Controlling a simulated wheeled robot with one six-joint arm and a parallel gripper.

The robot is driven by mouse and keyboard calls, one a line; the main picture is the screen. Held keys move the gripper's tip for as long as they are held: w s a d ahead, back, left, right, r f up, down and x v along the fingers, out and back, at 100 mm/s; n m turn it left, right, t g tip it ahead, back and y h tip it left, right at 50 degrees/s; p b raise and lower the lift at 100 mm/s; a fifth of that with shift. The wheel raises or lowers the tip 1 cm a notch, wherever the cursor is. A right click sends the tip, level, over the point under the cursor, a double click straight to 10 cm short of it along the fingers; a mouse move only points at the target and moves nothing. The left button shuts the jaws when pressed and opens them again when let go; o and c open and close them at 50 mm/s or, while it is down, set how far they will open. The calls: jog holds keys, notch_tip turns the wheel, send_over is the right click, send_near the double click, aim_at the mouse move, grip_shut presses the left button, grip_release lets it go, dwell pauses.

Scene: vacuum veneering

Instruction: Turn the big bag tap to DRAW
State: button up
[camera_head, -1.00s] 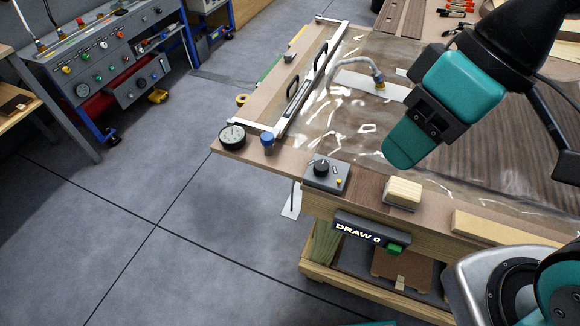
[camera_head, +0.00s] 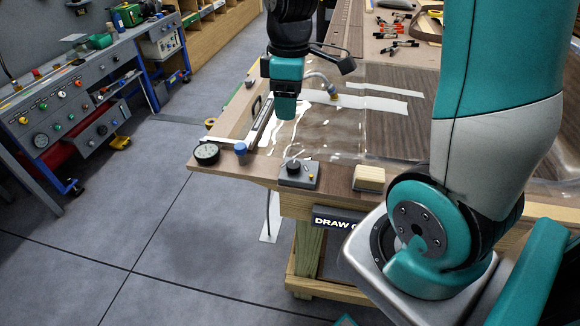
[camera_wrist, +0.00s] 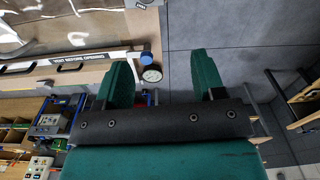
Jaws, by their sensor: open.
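A blue knob (camera_head: 240,149) stands beside a round dial gauge (camera_head: 206,153) on the near left corner of the wooden table (camera_head: 262,170). A grey box with a black knob (camera_head: 293,164) is to its right. A dark sign reading DRAW (camera_head: 325,217) hangs on the table's front, its right part hidden by my arm. I cannot tell which knob is the big bag tap. My gripper (camera_head: 286,108) points down above the table, beyond the black knob. In the wrist view my gripper (camera_wrist: 162,60) is open and empty, with the blue knob (camera_wrist: 147,58) seen between its fingers.
A clear bag sheet (camera_head: 330,130) with a hose covers the table top. A wooden block (camera_head: 369,178) lies right of the grey box. A grey control bench (camera_head: 75,110) stands at the far left. The floor (camera_head: 190,250) left of the table is clear.

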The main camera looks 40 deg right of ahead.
aim_at(293, 164)
jog(key=f, duration=0.6)
jog(key=d+f, duration=0.1)
jog(key=f, duration=0.5)
jog(key=d+f+p, duration=0.1)
jog(key=f, duration=0.5)
jog(key=shift+w+d+f, duration=0.1)
jog(key=shift+w+f, duration=0.05)
jog(key=shift+w, duration=0.15)
jog(key=shift+c, duration=0.3)
jog(key=c, duration=0.9)
